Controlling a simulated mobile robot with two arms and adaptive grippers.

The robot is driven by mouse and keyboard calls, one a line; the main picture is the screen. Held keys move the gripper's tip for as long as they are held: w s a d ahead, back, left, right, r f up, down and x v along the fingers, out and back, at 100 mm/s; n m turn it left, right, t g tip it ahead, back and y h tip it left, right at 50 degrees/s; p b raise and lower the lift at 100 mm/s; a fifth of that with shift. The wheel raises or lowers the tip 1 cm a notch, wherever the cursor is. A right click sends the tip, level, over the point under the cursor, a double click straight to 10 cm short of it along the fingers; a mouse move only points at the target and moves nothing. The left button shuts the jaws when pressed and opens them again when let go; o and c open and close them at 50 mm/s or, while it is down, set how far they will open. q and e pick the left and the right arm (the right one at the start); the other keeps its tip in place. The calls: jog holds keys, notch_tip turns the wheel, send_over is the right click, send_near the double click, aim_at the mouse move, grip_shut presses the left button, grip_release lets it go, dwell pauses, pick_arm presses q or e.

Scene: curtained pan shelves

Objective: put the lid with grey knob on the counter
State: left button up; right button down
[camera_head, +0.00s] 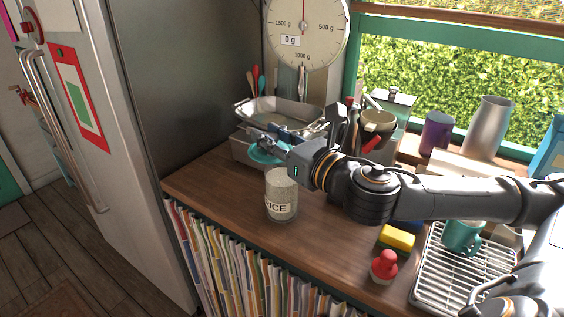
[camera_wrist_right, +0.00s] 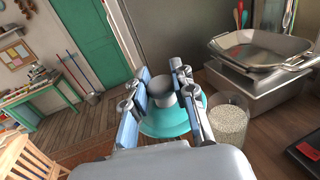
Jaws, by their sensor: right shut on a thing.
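The lid is teal with a grey knob. In the head view the lid (camera_head: 262,155) shows as a teal edge behind the rice jar, partly hidden by my gripper. In the wrist view the lid (camera_wrist_right: 170,124) lies between my fingers. My right gripper (camera_head: 270,143) is shut on the knob (camera_wrist_right: 163,97), as the wrist view (camera_wrist_right: 162,88) shows. The lid appears level and raised, left of the jar in the wrist view. The wooden counter (camera_head: 228,197) has a bare stretch left of the jar.
The glass rice jar (camera_head: 281,200) stands close to the lid. Behind are a metal pan (camera_head: 252,109) on a scale and crowded utensils. A yellow sponge (camera_head: 397,238), a red-knobbed item (camera_head: 384,265) and a wire rack (camera_head: 440,285) lie to the right. The counter's front edge is above curtains.

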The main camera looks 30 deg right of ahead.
jog(key=shift+s+d+r, duration=0.1)
jog(key=shift+d+r, duration=0.25)
jog(key=shift+r, duration=0.3)
pick_arm(q)
jog(key=shift+s, duration=0.25)
pick_arm(e)
jog(key=shift+f, duration=0.1)
jog(key=shift+w+d+f, duration=0.1)
jog(key=shift+w+d, duration=0.1)
jog(key=shift+w, duration=0.1)
pick_arm(q)
notch_tip(320, 180, up, 2)
jog(key=shift+r+p, duration=0.2)
jog(key=shift+p, duration=1)
pick_arm(e)
jog(key=w+d+f, duration=0.8)
jog(key=w+f, duration=0.2)
jog(key=f, duration=0.2)
jog(key=shift+w+d+f, duration=0.15)
jog(key=shift+d, duration=0.05)
